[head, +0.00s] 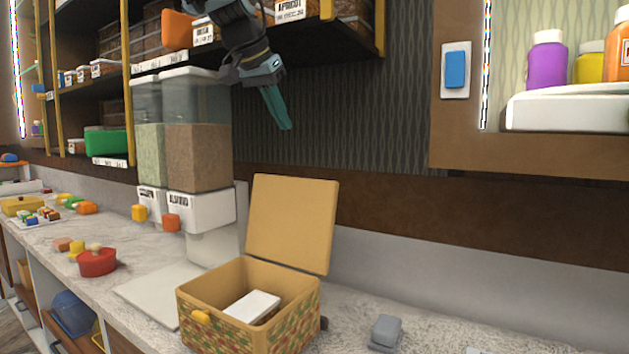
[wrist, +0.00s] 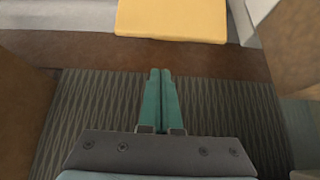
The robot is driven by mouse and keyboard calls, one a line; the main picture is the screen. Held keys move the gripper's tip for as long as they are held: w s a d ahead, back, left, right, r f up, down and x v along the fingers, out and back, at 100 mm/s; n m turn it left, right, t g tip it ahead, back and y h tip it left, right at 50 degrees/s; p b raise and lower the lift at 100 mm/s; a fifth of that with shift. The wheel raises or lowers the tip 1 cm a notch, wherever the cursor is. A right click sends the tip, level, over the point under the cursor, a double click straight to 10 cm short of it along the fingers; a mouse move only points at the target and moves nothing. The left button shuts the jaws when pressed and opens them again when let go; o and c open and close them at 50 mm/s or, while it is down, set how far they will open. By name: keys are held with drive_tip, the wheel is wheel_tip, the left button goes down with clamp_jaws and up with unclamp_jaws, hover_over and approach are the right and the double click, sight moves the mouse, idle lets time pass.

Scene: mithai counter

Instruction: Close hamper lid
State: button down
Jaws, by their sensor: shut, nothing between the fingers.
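The hamper (head: 196,317) is a patterned yellow-brown box on the counter. Its plain yellow lid (head: 291,222) stands open, upright and tilted slightly back at the rear edge. A white block (head: 253,306) lies inside the hamper. A small yellow clasp (head: 201,317) is on its front. My gripper (head: 286,127) is in the air above and behind the lid, apart from it, with its teal fingers shut and empty. In the wrist view the shut fingers (wrist: 160,72) point toward a yellow panel (wrist: 172,18), the lid, at the top of the picture.
Two grain dispensers (head: 198,155) stand left of the hamper, under shelves with jars. A white board (head: 160,290) lies beside the hamper. A wall shelf (head: 570,113) with bottles is at the upper right.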

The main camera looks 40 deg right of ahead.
sight(309, 181)
drive_tip(key=p+x, duration=0.4)
drive_tip(key=x, duration=1.4)
drive_tip(key=shift+f+p, duration=0.25)
drive_tip(key=shift+p, duration=0.05)
drive_tip(key=shift+a+b, duration=0.1)
drive_tip(key=shift+b, duration=0.25)
